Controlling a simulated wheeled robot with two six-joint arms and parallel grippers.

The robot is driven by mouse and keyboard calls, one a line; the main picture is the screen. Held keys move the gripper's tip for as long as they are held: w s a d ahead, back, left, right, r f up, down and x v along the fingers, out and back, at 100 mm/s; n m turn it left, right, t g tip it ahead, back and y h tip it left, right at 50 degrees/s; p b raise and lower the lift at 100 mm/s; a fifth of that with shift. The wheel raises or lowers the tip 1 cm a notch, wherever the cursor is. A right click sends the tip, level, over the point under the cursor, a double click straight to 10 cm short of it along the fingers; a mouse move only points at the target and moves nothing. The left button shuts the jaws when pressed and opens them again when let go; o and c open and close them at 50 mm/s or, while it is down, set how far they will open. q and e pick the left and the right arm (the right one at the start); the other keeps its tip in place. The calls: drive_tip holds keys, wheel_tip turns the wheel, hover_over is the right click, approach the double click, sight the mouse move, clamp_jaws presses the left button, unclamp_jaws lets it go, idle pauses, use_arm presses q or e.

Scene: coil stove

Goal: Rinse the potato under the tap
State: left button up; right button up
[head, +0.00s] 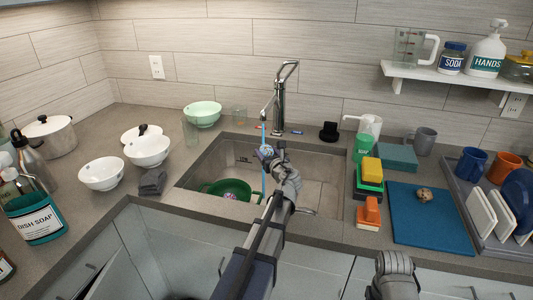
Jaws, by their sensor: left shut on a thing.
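A brown, spotted lump that looks like the potato (424,194) lies on the blue board (410,228) at the right. The tap (280,95) stands behind the sink (320,180), and a blue stream of water (263,180) falls from its spout. My left gripper (269,154) is over the sink at the stream, shut on a small round bluish-grey thing (265,150). The fingers partly hide this thing, and I cannot tell clearly what it is. My right arm shows at the bottom right, but its gripper is out of view.
A green colander (211,187) with a pinkish thing in it stands in the sink's left part. Sponges (371,170) and an orange brush (369,211) lie between sink and board. A dish rack (459,200) is at the far right. White bowls (101,174) stand at the left.

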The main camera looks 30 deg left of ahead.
use_arm(q)
drive_tip(key=shift+w+d, duration=0.1)
drive_tip(key=shift+d, duration=0.05)
drive_tip(key=shift+w+d, duration=0.2)
drive_tip(key=shift+d, duration=0.2)
drive_tip(key=shift+s+a, duration=0.1)
drive_tip(key=shift+a, duration=0.05)
drive_tip(key=shift+s+a, duration=0.2)
drive_tip(key=shift+a, duration=0.2)
idle(0.3)
drive_tip(key=shift+w+d, duration=0.1)
drive_tip(key=shift+w+d, duration=0.2)
drive_tip(key=shift+d, duration=0.25)
idle(0.5)
